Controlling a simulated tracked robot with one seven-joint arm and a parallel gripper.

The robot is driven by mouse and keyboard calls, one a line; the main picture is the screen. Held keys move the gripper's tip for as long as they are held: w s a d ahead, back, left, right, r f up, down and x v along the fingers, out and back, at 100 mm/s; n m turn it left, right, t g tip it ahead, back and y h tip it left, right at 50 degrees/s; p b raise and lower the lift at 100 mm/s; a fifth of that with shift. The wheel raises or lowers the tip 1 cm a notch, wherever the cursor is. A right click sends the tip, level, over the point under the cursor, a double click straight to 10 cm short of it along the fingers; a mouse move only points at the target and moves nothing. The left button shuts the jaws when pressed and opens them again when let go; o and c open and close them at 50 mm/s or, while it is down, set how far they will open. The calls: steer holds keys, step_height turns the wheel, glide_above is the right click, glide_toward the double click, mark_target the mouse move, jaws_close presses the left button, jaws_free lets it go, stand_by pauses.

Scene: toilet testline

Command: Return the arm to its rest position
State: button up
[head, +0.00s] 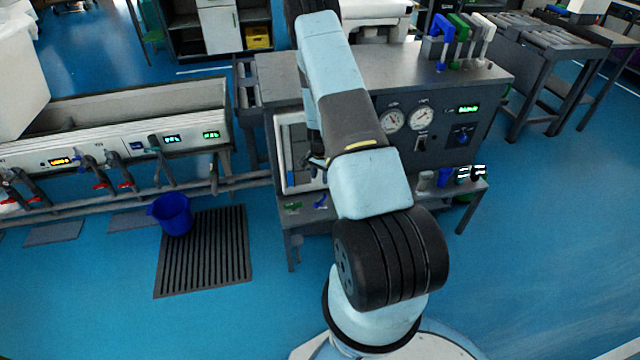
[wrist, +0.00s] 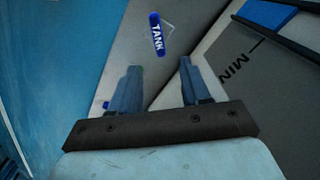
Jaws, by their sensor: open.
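My arm rises from its base at the lower middle of the head view and reaches forward to the test bench (head: 470,95). In the head view my gripper is mostly hidden behind the arm, close to the bench's left front side. In the wrist view my gripper (wrist: 158,88) shows two blue-grey fingers spread apart with nothing between them. Whether the fingers touch that surface I cannot tell.
The bench front carries two round gauges (head: 408,120) and a lower shelf. Left are a long trough (head: 120,140) with taps, a blue bucket (head: 171,213) and a black floor grate (head: 203,252). A dark table (head: 545,60) stands at right. Blue floor at right front is clear.

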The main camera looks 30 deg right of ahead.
steer(key=shift+r, duration=0.45)
steer(key=w+a+r+n+t, duration=0.1)
steer(key=a+r, duration=0.2)
steer(key=r, duration=0.7)
steer(key=w+a+r+n, duration=0.1)
steer(key=a+r+n, duration=0.15)
steer(key=r, duration=0.75)
steer(key=s+a+r+n+t, duration=0.1)
steer(key=s+a+r, duration=0.2)
steer(key=r, duration=0.7)
steer(key=s+a+r+n+t, duration=0.15)
steer(key=a+r, duration=0.25)
steer(key=r, duration=0.5)
steer(key=s+a+r+n, duration=0.2)
steer(key=s+a+r, duration=0.1)
steer(key=s+r, duration=0.4)
steer(key=s+a+r+n, duration=0.1)
steer(key=s+a+r, duration=0.2)
steer(key=s+r, duration=0.5)
steer(key=s+a+r+n+t, duration=0.1)
steer(key=s+r+n, duration=0.1)
steer(key=s, duration=0.6)
steer(key=s+a+r+n+t, duration=0.1)
steer(key=s+a+r+n, duration=0.1)
steer(key=s, duration=0.7)
steer(key=shift+s+r, duration=0.25)
